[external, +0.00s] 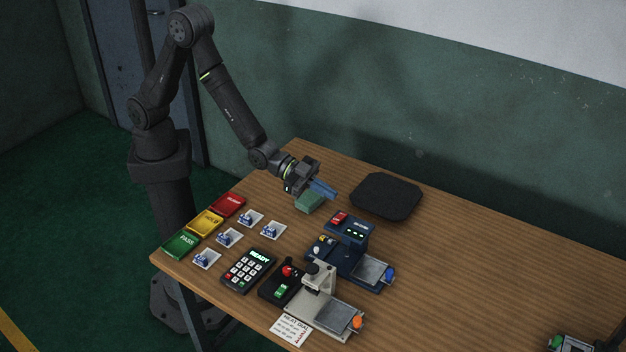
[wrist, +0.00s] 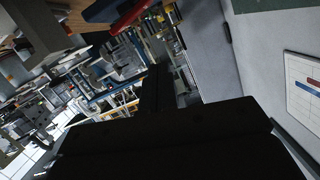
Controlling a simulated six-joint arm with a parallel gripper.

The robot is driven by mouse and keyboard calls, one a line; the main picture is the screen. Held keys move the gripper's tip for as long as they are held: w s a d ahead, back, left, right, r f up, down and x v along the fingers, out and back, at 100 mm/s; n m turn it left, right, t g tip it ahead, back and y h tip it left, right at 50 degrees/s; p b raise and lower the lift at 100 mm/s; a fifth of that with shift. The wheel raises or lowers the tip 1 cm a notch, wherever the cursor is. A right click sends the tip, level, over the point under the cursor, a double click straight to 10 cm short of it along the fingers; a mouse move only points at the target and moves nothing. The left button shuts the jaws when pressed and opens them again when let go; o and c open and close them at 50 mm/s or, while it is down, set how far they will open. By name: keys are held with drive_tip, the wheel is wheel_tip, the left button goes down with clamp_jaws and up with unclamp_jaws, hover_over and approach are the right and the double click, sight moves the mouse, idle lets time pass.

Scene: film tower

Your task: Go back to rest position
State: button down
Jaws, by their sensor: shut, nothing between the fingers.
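My gripper (external: 331,191) is at the end of my bent arm, over the back part of the wooden table in the external view. Its bluish fingers are together with nothing between them, and they point to the right. A green block (external: 306,203) lies just below and left of the fingers, partly covered by the gripper. The wrist view looks out sideways across a room, with a black part of my gripper filling its lower middle; the fingertips are not clear there.
A black pad (external: 386,196) lies right of my gripper. A navy device (external: 346,236) and a beige device (external: 318,276) stand in front. The table's right is mostly clear.

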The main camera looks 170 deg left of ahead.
drive_tip(key=s+d+r+n, duration=0.1)
drive_tip(key=s+d, duration=0.3)
drive_tip(key=s, duration=0.4)
drive_tip(key=w+a+f+m, duration=0.1)
drive_tip(key=w+a, duration=0.3)
drive_tip(key=w, duration=0.4)
drive_tip(key=v, duration=0.8)
drive_tip(key=shift+w+a+r+n+g+h, duration=0.9)
drive_tip(key=shift+w+a+g+h, duration=1.45)
drive_tip(key=shift+a, duration=1.9)
wheel_tip(320, 180, up, 10)
drive_tip(key=g+h, duration=0.2)
drive_tip(key=h, duration=0.2)
